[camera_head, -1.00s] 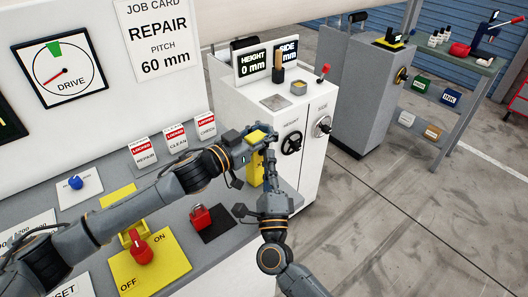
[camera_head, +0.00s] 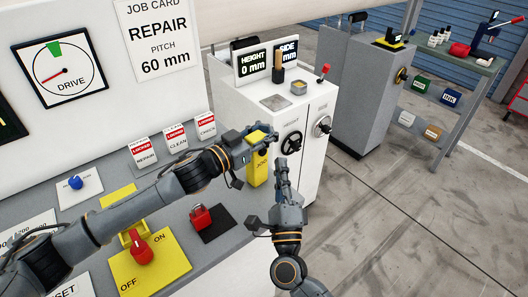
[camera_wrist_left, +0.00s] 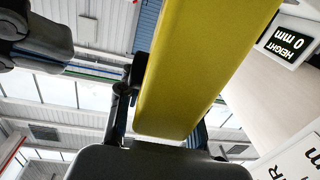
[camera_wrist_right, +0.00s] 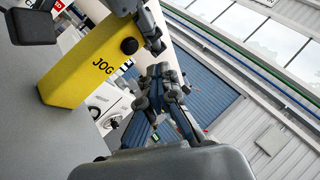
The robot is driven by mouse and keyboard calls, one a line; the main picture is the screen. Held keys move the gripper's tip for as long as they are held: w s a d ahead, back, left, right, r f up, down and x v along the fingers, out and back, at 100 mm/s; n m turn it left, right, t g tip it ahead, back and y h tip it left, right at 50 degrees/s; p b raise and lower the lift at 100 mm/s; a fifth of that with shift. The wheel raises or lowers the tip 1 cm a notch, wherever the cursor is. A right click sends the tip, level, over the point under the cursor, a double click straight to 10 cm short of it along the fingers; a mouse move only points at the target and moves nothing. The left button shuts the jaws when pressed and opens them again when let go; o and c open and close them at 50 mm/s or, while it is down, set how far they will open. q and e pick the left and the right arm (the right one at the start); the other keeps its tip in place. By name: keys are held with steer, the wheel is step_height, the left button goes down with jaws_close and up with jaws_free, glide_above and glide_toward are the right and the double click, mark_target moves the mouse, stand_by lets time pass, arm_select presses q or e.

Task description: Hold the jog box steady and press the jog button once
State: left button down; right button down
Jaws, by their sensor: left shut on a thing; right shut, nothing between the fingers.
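The yellow jog box (camera_head: 257,172) stands upright at the console's right end. My left gripper (camera_head: 258,139) is shut on its upper part. The box fills the middle of the left wrist view (camera_wrist_left: 195,70). In the right wrist view the box (camera_wrist_right: 80,72) shows the word JOG and a round black jog button (camera_wrist_right: 129,45) on its face, below my left gripper's fingers. My right gripper (camera_head: 281,165) is shut and empty, just right of the box and apart from it. Its closed fingers also show in the right wrist view (camera_wrist_right: 163,80), apart from the button.
A red padlock (camera_head: 200,216) on a dark pad and a red ON/OFF switch (camera_head: 139,250) are on the console left of my right arm. A white cabinet (camera_head: 318,115) with handwheels stands behind the box. Open floor (camera_head: 400,220) lies to the right.

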steer(key=shift+s+d, duration=0.9)
steer(key=shift+s, duration=0.1)
arm_select(q)
steer(key=c, duration=0.8)
jaws_free()
steer(key=shift+a, duration=0.1)
steer(key=v, duration=1.2)
arm_select(e)
steer(key=shift+s, duration=0.1)
